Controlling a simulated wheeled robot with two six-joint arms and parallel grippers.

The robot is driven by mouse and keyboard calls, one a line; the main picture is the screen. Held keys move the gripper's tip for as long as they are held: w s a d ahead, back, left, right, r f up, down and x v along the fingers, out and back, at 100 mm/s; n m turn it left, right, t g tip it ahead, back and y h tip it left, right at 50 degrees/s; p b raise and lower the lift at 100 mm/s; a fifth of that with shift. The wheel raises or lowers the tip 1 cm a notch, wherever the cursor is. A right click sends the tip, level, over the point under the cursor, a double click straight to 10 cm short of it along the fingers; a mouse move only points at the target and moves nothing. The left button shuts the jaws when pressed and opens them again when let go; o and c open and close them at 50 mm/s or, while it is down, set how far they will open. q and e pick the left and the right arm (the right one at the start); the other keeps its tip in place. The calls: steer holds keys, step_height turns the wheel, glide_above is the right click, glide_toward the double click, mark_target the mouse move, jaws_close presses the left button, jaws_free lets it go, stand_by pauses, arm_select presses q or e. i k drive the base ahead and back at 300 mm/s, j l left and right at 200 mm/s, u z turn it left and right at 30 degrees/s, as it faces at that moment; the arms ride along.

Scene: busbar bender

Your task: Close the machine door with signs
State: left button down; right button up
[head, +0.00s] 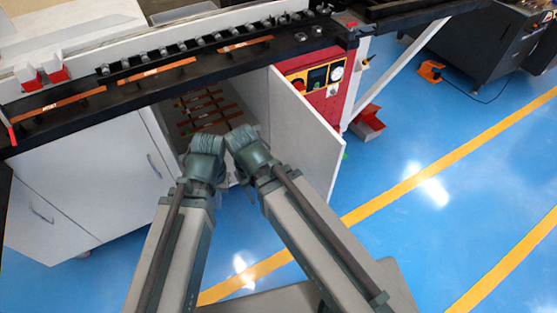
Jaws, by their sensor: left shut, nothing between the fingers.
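A plain white machine door (306,140) stands open, swung out from the right side of the cabinet opening. No signs show on the face I see; its other face is hidden. Copper bars (205,104) lie inside the open compartment. My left gripper (206,147) is shut and empty in front of the opening, left of the door and apart from it. My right gripper (242,138) is beside it, between the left gripper and the door. Its fingers are hard to make out, and whether it touches the door is unclear.
White closed cabinet doors (90,175) are at the left. The dark machine bed (140,80) with orange-labelled bars runs above. A red control panel (320,80) is behind the door. A red bin (367,124) stands right of it.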

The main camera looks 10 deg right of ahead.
mark_target(301, 138)
steer(key=l+u, duration=0.4)
steer(key=l, duration=0.25)
steer(key=k+l+u, duration=0.1)
steer(key=l+u, duration=0.3)
steer(key=l, duration=0.2)
steer(key=k+l, duration=0.1)
steer(key=l, duration=0.35)
steer(key=k+l+u, duration=0.1)
steer(key=l, duration=0.3)
steer(key=k+l, duration=0.1)
steer(key=l, duration=0.35)
steer(key=k+l, duration=0.15)
steer(key=l, duration=0.25)
steer(key=k+l+u, duration=0.1)
steer(key=l, duration=0.3)
steer(key=k+u, duration=0.1)
